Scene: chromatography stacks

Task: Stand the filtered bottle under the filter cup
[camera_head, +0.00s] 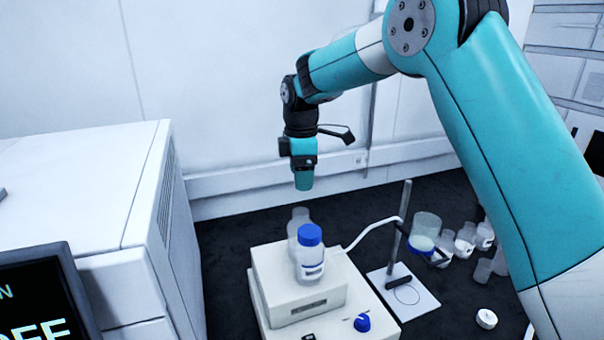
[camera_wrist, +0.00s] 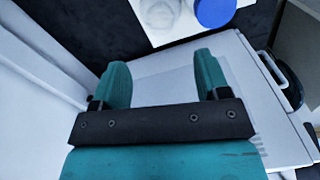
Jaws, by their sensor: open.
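The filter cup (camera_head: 426,228), a clear cup with pale contents, is held on a stand rod (camera_head: 398,235) above a white base plate (camera_head: 418,300) marked with a circle. Nothing stands on that circle. A blue-capped clear bottle (camera_head: 310,262) with a label stands on a white instrument (camera_head: 282,300). An uncapped clear bottle (camera_head: 298,218) stands just behind it, partly hidden. I cannot read which is the filtered bottle. My gripper (camera_head: 303,184) is above and behind both bottles. In the wrist view my gripper (camera_wrist: 162,68) is open and empty, with the blue cap (camera_wrist: 214,11) beyond its fingers.
Several small bottles (camera_head: 465,240) stand right of the stand, near my arm. A loose white cap (camera_head: 486,318) lies on the dark bench. A pale tube (camera_head: 372,228) runs from the instrument to the stand. A large white cabinet (camera_head: 75,200) fills the left.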

